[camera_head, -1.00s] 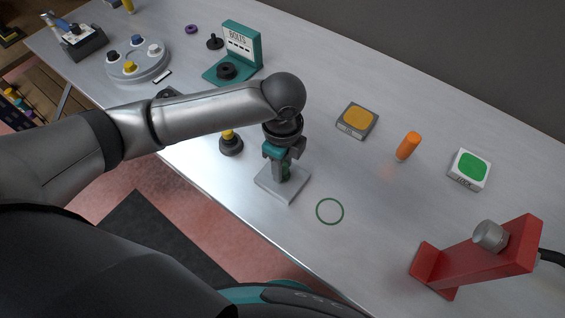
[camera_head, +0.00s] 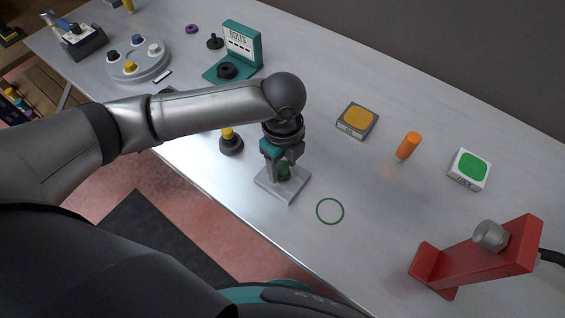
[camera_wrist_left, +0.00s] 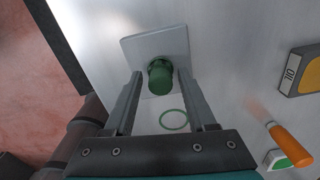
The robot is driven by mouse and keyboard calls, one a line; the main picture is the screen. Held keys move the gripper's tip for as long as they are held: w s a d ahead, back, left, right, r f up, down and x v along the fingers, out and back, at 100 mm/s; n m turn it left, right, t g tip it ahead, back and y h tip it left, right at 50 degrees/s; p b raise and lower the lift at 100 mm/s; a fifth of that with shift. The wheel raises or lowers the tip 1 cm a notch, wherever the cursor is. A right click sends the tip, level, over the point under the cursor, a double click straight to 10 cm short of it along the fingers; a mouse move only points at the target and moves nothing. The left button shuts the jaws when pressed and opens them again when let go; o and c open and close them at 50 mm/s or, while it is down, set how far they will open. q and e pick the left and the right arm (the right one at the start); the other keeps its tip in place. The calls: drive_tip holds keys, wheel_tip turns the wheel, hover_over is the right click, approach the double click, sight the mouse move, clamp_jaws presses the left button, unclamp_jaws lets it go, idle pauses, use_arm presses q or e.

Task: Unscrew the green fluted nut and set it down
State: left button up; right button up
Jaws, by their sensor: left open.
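The green fluted nut (camera_wrist_left: 160,76) sits on a post on a pale square base plate (camera_wrist_left: 133,45). In the head view the green nut (camera_head: 284,172) is partly hidden by my left gripper (camera_head: 283,170), which points down over the base plate (camera_head: 290,190). In the wrist view my open left gripper (camera_wrist_left: 158,88) has one finger on each side of the nut, with gaps showing, so the fingers look apart from it. A thin green ring (camera_head: 330,211) is marked on the table to the right of the base plate. My right gripper is not in view.
A red stand (camera_head: 480,258) with a grey knob is at the right. An orange cylinder (camera_head: 408,146), a yellow-topped block (camera_head: 357,120) and a green LOCK block (camera_head: 470,169) stand behind. A yellow-topped black piece (camera_head: 231,143) is close left of the gripper. The table around the ring is clear.

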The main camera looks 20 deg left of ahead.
use_arm(q)
drive_tip(key=m, duration=0.8)
drive_tip(key=shift+m, duration=0.4)
drive_tip(key=shift+c, duration=0.2)
drive_tip(key=c, duration=0.7)
drive_tip(key=n, duration=0.5)
drive_tip(key=shift+n, duration=0.3)
drive_tip(key=shift+c, duration=0.2)
drive_tip(key=n, duration=0.6)
drive_tip(key=shift+n, duration=0.3)
